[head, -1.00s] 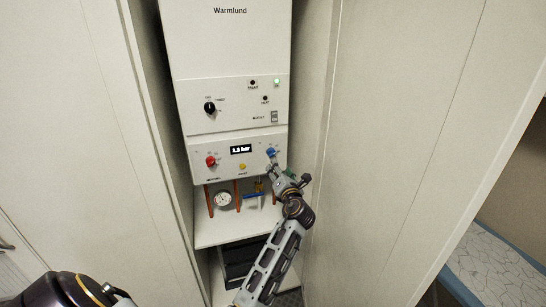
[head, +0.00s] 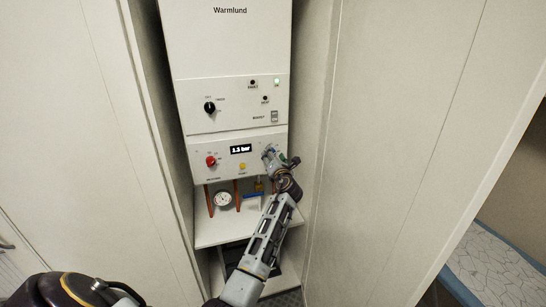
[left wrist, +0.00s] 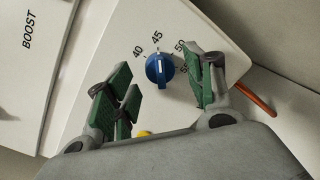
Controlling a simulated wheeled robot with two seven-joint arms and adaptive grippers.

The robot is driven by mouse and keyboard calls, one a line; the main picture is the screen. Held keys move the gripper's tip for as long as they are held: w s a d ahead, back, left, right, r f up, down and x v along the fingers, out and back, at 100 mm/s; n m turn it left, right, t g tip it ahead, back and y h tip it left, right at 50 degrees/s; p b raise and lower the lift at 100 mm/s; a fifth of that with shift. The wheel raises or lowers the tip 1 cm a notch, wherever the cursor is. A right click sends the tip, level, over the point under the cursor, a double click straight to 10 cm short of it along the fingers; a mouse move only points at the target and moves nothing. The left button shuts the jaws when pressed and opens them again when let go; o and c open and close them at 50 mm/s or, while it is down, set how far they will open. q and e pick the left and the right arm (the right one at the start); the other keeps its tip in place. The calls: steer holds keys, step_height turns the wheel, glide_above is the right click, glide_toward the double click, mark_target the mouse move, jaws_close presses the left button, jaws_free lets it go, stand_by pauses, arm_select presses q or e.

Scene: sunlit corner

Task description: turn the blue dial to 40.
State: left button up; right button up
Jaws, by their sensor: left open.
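The blue dial (left wrist: 160,69) is on the white lower panel in the left wrist view, with 40, 45, 50 and a partly covered number around it. Its white mark points at about 45. My left gripper (left wrist: 161,78) is open, with green-padded fingers on either side of the dial in that view. I cannot tell whether they touch it. In the head view my left gripper (head: 271,157) is at the right side of the panel and largely hides the dial. My right gripper is not in view.
The white boiler (head: 230,60) stands in a narrow recess between pale walls. Its panel has a red dial (head: 211,161), a yellow button (head: 242,166), a display (head: 241,149) and a black knob (head: 210,108). Below are a gauge (head: 222,199), copper pipes and a blue-handled valve (head: 252,195).

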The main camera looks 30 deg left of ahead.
arm_select(q)
steer(key=shift+w+a, duration=0.4)
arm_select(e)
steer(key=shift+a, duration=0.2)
arm_select(q)
steer(key=c, duration=1)
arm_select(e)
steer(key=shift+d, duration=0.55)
